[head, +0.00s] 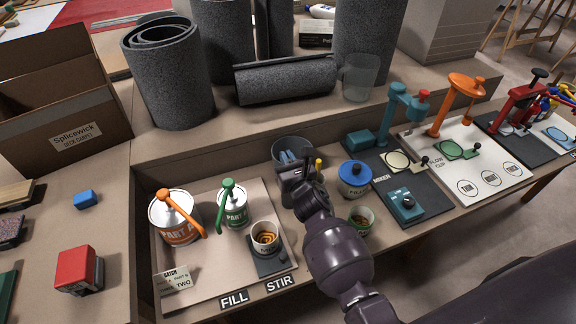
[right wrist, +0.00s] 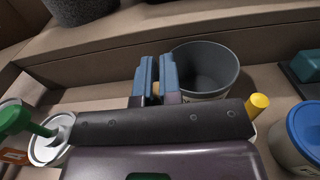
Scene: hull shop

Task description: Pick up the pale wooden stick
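My right gripper (head: 289,159) is over the work ledge, at the near left side of a grey tub (head: 293,147). In the right wrist view its two blue fingers (right wrist: 156,80) are close together, with a narrow gap. A small pale tan bit, which looks like the wooden stick (right wrist: 156,89), shows between them. The rest of the stick is hidden by the fingers and the gripper body. The grey tub (right wrist: 205,70) is open and stands just right of and behind the fingers. My left gripper is in neither view.
A yellow-topped handle (head: 319,164) and a blue-lidded tub (head: 354,178) stand right of the gripper. Left are a green-handled can (head: 232,208), an orange-handled can (head: 174,218) and a cup (head: 265,238).

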